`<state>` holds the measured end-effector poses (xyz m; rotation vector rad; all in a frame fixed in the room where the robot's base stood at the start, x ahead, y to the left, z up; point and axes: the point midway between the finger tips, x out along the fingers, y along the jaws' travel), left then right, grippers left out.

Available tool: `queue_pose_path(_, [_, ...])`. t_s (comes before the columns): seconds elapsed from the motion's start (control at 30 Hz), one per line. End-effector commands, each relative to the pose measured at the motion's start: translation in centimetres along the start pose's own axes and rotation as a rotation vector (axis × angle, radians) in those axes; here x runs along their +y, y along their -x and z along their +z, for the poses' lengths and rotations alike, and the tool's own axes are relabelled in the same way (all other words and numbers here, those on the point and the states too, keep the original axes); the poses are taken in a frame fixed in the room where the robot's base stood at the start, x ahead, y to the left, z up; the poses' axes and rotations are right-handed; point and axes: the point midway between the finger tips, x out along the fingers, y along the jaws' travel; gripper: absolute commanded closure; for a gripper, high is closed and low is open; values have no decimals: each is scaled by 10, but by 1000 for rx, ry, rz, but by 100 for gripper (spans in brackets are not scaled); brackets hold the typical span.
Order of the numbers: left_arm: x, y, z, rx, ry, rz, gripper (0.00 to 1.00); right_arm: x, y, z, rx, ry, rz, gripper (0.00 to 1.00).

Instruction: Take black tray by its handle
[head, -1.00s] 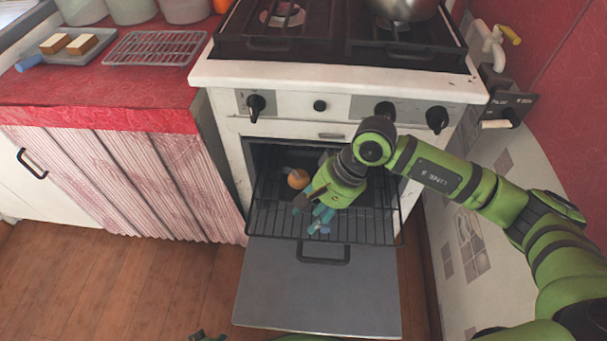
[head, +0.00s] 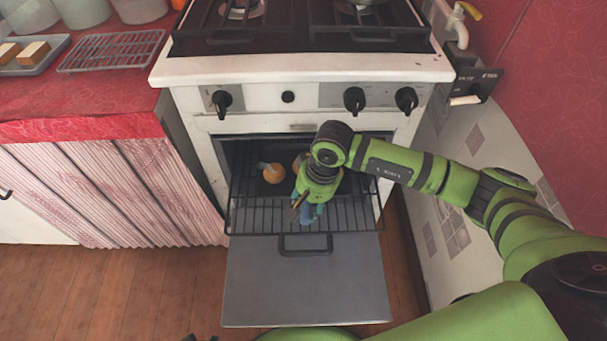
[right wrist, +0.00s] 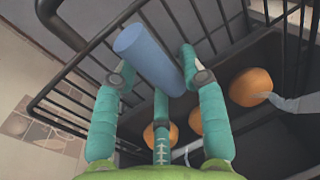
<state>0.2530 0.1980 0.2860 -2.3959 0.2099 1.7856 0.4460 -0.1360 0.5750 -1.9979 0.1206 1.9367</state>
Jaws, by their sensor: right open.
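The black tray (head: 262,188) is inside the open oven, with oranges (head: 273,173) on it. Its blue cylindrical handle (right wrist: 150,55) points out toward me and shows large in the right wrist view. My right gripper (head: 308,212) is at the oven mouth, over the rack's front part. Its teal fingers are open, on both sides of the blue handle and below it, and I cannot tell whether they touch it. The gripper hides much of the handle and part of the tray in the head view. Only a small dark tip of my left gripper (head: 200,338) shows at the bottom edge.
The wire oven rack (head: 250,220) sticks out over the lowered oven door (head: 305,285). Stove knobs (head: 355,100) are above the opening. A counter with red cloth (head: 75,105) is at left, holding a wire rack (head: 112,50) and a grey tray (head: 35,67). The floor at front left is clear.

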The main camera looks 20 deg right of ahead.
Motion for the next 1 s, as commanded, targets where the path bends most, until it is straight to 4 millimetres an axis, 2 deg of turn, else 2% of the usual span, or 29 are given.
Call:
queue_pose_path(0.03, [0, 0, 0, 0, 0, 0, 51, 0, 0, 0, 0, 0, 0, 57])
queue_pose_path(0.13, [0, 0, 0, 0, 0, 0, 51, 0, 0, 0, 0, 0, 0, 98])
queue_pose_path(0.17, [0, 0, 0, 0, 0, 0, 51, 0, 0, 0, 0, -1, 0, 100])
queue_pose_path(0.63, [0, 0, 0, -2, 0, 0, 51, -2, 9, 2, 6, 2, -2, 100])
queue_pose_path(1.0, [0, 1, 0, 8, 0, 0, 51, -11, 53, 2, 6, 1, -3, 100])
